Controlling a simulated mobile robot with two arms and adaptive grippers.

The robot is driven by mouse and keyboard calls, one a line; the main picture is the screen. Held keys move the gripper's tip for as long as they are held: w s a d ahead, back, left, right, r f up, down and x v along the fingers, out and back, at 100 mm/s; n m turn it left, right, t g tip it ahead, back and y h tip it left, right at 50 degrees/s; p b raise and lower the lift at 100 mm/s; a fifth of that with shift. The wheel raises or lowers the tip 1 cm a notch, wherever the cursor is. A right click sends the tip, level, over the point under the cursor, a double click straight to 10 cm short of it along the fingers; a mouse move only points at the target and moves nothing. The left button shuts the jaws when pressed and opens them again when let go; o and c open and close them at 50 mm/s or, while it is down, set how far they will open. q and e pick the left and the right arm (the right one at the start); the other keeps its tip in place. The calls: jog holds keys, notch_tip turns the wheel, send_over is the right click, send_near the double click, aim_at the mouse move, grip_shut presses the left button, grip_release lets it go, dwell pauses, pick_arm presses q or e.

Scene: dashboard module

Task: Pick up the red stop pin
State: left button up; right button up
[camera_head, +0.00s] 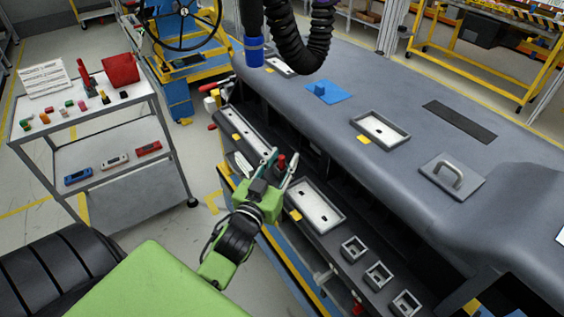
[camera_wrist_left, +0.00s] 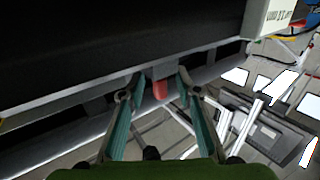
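The red stop pin (camera_head: 282,161) stands at the near edge of the dashboard module, beside the long grey tray recess. In the left wrist view the red pin (camera_wrist_left: 160,88) shows below a small grey block, with the dark panel behind it. My left gripper (camera_head: 278,168) is open, its two fingers on either side of the pin. In the left wrist view the fingers of my left gripper (camera_wrist_left: 160,84) are apart, with a visible gap on each side of the pin. My right gripper is in neither view.
A white cart (camera_head: 105,125) with small parts stands left, with open floor between. Another small red part (camera_head: 357,307) shows lower down.

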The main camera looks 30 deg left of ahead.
pick_arm(q)
jog(key=shift+s, duration=0.1)
jog(key=shift+c, duration=0.5)
grip_shut()
